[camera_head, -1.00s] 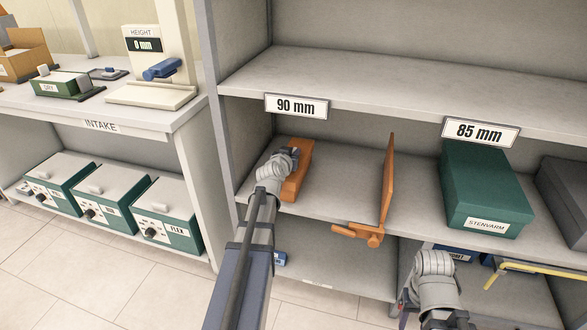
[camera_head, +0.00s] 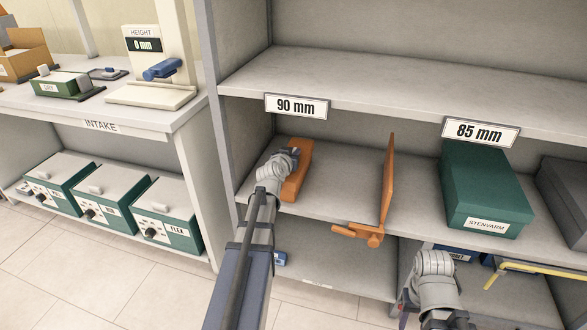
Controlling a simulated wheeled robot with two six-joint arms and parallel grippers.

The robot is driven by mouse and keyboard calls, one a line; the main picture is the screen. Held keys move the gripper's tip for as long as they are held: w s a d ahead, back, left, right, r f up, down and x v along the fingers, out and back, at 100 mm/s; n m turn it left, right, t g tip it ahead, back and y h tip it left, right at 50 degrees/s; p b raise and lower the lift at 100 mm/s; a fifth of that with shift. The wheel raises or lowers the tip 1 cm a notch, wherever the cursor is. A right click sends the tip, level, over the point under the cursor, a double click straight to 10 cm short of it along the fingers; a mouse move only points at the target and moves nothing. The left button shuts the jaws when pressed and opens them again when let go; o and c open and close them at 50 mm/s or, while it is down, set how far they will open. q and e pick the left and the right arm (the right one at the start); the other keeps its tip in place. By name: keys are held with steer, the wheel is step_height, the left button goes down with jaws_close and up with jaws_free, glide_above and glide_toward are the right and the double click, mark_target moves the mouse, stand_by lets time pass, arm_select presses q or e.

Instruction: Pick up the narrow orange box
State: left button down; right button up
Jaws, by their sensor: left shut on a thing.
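The narrow orange box (camera_head: 300,172) stands on the shelf under the "90 mm" label, near its left end. My left gripper (camera_head: 287,160) is at the box's left side and is shut on it; my wrist hides the fingertips and part of the box. The box appears still on or very close to the shelf; I cannot tell if there is a gap under it. My right arm comes in at the bottom right, its wrist low in front of the lower shelf; its fingers are not clearly visible.
An orange upright divider (camera_head: 387,190) with a clamp at its front edge stands to the right of the box. A green box (camera_head: 485,195) labelled STENVARM sits further right. The upper shelf (camera_head: 390,85) overhangs. A grey post (camera_head: 226,120) is at left.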

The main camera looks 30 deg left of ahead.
arm_select(q)
steer(key=shift+r, duration=0.1)
stand_by(0.3)
step_height(320, 180, up, 10)
steer(key=p, duration=1)
